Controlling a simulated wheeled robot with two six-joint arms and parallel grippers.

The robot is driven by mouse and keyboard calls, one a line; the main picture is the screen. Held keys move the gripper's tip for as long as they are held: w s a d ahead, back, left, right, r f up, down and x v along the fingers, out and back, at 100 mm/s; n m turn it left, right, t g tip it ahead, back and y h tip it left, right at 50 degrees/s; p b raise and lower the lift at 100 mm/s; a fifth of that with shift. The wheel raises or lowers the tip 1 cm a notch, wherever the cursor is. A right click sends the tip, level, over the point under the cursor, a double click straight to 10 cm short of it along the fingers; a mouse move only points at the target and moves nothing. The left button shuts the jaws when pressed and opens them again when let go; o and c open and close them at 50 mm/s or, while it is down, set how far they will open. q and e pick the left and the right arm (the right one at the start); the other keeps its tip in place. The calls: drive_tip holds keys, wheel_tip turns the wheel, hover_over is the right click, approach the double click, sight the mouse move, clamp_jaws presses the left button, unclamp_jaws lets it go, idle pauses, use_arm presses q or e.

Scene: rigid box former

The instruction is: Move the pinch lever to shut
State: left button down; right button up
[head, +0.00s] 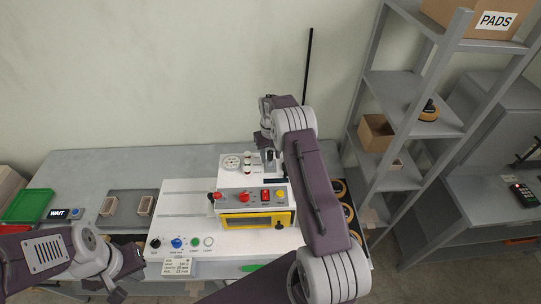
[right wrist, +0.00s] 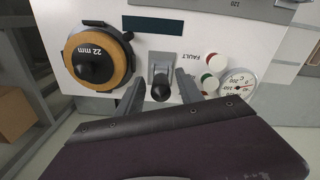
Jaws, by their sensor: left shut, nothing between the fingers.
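In the right wrist view a black-knobbed lever (right wrist: 160,91) stands on a small grey bracket on the machine's white top; it appears to be the pinch lever. My right gripper (right wrist: 160,80) is open, with one finger on each side of the knob and a visible gap to both. In the head view my right gripper (head: 268,160) is at the back of the white machine (head: 180,215), and my arm hides part of that area. No lever position marking is readable. My left gripper (head: 130,268) is shut and empty at the machine's front left corner.
Beside the lever are an orange-rimmed 22 mm roll (right wrist: 98,57), a round gauge (right wrist: 238,88) and a FAULT lamp group (right wrist: 210,72). A yellow-framed window (head: 255,221) and red and yellow buttons are in front. Shelves (head: 415,100) stand to the right.

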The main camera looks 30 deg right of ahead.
drive_tip(key=shift+r, duration=0.15)
wheel_tip(320, 180, up, 8)
drive_tip(key=b, duration=0.3)
drive_tip(key=shift+s+a+b, duration=0.1)
drive_tip(key=shift+b, duration=0.2)
drive_tip(key=shift+r, duration=0.4)
drive_tip(key=shift+c, duration=0.2)
